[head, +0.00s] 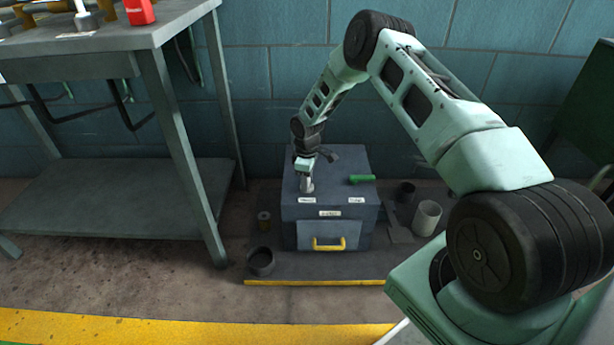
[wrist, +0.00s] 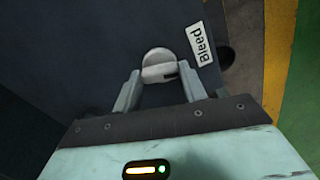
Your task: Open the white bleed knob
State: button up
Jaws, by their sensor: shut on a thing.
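The white bleed knob (wrist: 160,60) is round with a raised grip bar and a dark mark at its right side. It sits on a dark blue-grey surface beside a white label reading "Bleed" (wrist: 192,45). In the wrist view my gripper (wrist: 162,82) has one finger at each side of the knob's bar and is shut on it. In the head view my gripper (head: 307,183) points down at the left part of the top of a blue-grey box (head: 330,165). The knob cannot be clearly told from the fingers there.
A green handle (head: 362,179) lies on the box top to the right. A drawer with a yellow handle (head: 328,244) is in the box front. Cups (head: 427,217) stand right of the box, and a dark round container (head: 260,262) at front left. A metal workbench (head: 110,200) stands left.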

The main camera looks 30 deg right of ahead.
jog(key=m+p, duration=0.1)
jog(key=m, duration=0.2)
jog(key=shift+r+m+p, duration=0.15)
jog(key=shift+m+p, duration=0.15)
jog(key=m+p, duration=0.1)
jog(key=m, duration=0.2)
jog(key=shift+m, duration=0.3)
jog(key=m+p, duration=0.1)
jog(key=m, duration=0.2)
jog(key=shift+m, duration=2.3)
jog(key=o, duration=1)
jog(key=shift+p, duration=0.3)
